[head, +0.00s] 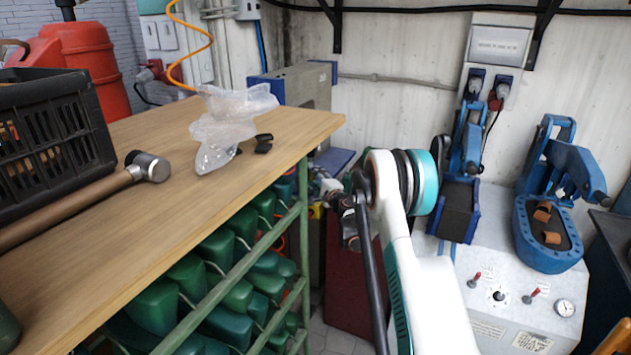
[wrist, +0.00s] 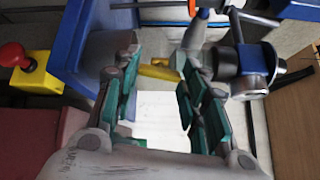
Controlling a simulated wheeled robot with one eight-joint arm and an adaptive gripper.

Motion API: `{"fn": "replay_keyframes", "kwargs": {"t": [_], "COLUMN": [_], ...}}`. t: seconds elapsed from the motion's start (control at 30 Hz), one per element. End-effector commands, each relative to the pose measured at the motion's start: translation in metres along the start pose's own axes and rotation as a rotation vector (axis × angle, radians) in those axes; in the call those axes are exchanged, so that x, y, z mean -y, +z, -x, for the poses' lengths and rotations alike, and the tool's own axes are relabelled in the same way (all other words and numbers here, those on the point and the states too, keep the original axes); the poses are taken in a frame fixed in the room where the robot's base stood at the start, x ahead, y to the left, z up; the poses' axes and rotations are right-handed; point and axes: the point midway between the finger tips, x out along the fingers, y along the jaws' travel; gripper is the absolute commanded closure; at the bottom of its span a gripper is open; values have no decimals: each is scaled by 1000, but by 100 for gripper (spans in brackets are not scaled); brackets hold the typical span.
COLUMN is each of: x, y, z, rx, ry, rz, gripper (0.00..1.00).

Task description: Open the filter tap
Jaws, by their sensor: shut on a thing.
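In the wrist view, my gripper (wrist: 160,76) has its two green-padded fingers on either side of a short yellow piece (wrist: 157,72), which looks like the tap's handle. The yellow piece spans the gap between the fingertips, and the gripper is shut on it. Just right of it is a grey fitting with a blue part (wrist: 245,67), probably the filter's body.
A blue machine part (wrist: 78,42) and a yellow box with a red button (wrist: 30,75) stand left of the fingers. The wooden workbench (head: 260,135) carries a black crate (head: 50,140), a hammer (head: 145,168) and a plastic bag (head: 225,125). A white press (head: 515,320) stands right.

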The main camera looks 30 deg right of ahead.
Motion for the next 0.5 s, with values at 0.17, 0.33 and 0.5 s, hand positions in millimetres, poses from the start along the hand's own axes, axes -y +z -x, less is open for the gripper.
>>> {"fn": "replay_keyframes", "kwargs": {"t": [0.17,0.33,0.5], "x": [-1,-1,-1], "y": [1,1,1], "z": [0,0,0], "rx": [1,1,2], "ry": [1,1,1], "rz": [107,175,211], "gripper": [84,84,84]}}
